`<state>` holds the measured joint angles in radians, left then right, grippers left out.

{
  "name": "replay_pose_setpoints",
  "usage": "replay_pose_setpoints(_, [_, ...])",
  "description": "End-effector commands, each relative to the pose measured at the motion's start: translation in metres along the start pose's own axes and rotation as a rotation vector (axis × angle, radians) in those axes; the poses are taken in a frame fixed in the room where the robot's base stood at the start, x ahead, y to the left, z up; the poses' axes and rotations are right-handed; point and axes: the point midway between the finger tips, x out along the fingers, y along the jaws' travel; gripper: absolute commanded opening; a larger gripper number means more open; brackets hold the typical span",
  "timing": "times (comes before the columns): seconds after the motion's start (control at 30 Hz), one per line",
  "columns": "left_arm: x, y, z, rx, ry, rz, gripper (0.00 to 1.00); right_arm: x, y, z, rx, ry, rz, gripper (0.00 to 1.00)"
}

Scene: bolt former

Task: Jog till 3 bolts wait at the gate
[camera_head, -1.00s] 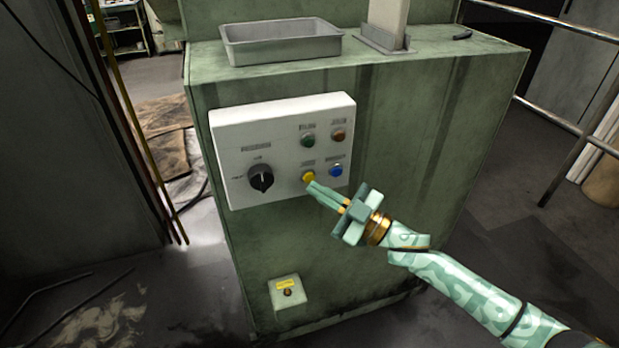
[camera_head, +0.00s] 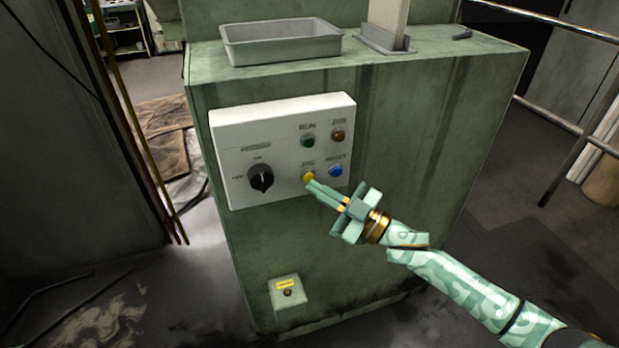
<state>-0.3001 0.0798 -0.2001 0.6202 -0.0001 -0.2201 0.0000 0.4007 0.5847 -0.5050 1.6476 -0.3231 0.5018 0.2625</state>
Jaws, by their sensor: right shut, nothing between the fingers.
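A white control panel (camera_head: 228,135) is on the front of the green machine (camera_head: 400,150). It carries a yellow button (camera_head: 308,176), a blue button (camera_head: 336,170), a green button (camera_head: 308,140) under the label RUN, a red-brown button (camera_head: 338,136) and a black rotary knob (camera_head: 261,178). My right gripper (camera_head: 311,186) is shut and empty, its fingertips at the lower edge of the yellow button. I cannot tell whether they touch it. My left gripper is not in view. I can make out no bolts waiting at a gate.
A grey metal tray (camera_head: 282,52) and a pale upright post in a grey bracket (camera_head: 385,42) stand on the machine top. A small dark piece (camera_head: 462,35) lies to their right. A small box with a yellow label (camera_head: 287,292) is low on the front. Rails (camera_head: 575,160) stand right.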

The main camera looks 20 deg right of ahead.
Motion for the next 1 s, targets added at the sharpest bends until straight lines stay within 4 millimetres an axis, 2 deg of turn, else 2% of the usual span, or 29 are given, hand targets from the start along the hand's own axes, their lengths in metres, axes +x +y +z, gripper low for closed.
replay_pose_setpoints(1.0, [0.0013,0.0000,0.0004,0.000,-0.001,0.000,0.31,0.0071,0.0049,0.0051,0.000,0.000,0.000,0.00])
